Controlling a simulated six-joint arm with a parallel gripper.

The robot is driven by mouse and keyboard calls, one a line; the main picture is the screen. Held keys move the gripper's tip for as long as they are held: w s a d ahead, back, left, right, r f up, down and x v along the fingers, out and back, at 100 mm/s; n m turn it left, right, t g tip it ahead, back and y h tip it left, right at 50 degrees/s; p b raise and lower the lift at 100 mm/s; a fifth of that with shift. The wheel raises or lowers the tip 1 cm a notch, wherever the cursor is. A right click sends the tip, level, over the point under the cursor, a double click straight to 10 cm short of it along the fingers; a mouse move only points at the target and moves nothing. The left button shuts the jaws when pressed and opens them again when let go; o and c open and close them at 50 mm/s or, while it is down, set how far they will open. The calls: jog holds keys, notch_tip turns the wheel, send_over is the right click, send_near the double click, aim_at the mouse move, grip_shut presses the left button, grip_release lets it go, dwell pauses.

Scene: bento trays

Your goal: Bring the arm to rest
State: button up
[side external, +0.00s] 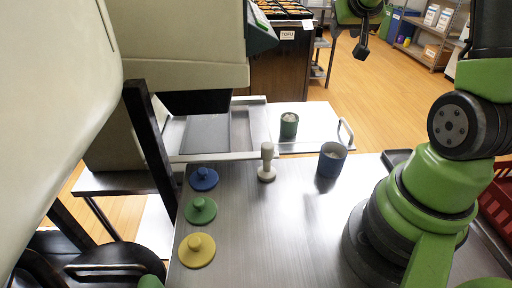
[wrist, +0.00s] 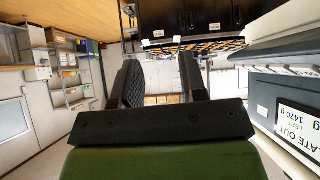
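My gripper (side external: 362,48) hangs at the top of the side view, high and beyond the far edge of the steel table (side external: 265,225), clear of everything on it. In the wrist view its two black fingers (wrist: 161,85) stand apart with nothing between them. The wrist camera looks out across the room, towards shelves and dark cabinets, not down at the table.
Blue (side external: 204,178), green (side external: 201,210) and yellow (side external: 197,250) knobbed lids lie on the table's left side. A pale stamp-like tool (side external: 267,162) and a blue cup (side external: 331,160) stand near the back. A green cup (side external: 289,125) stands beyond. The table's middle is clear.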

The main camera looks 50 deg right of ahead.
jog(key=s+a+r, duration=0.1)
jog(key=a+r, duration=0.5)
jog(key=a, duration=0.2)
jog(key=s+a+n+y, duration=0.2)
jog(key=s+a+y, duration=0.2)
jog(key=a, duration=0.7)
jog(key=s+a+n+y, duration=0.2)
jog(key=s+a+y, duration=0.2)
jog(key=s+a, duration=0.4)
jog(key=a, duration=0.2)
jog(key=shift+s+a+n+t+y, duration=0.25)
jog(key=shift+a+n+t+y, duration=0.05)
jog(key=shift+a+n+t, duration=0.1)
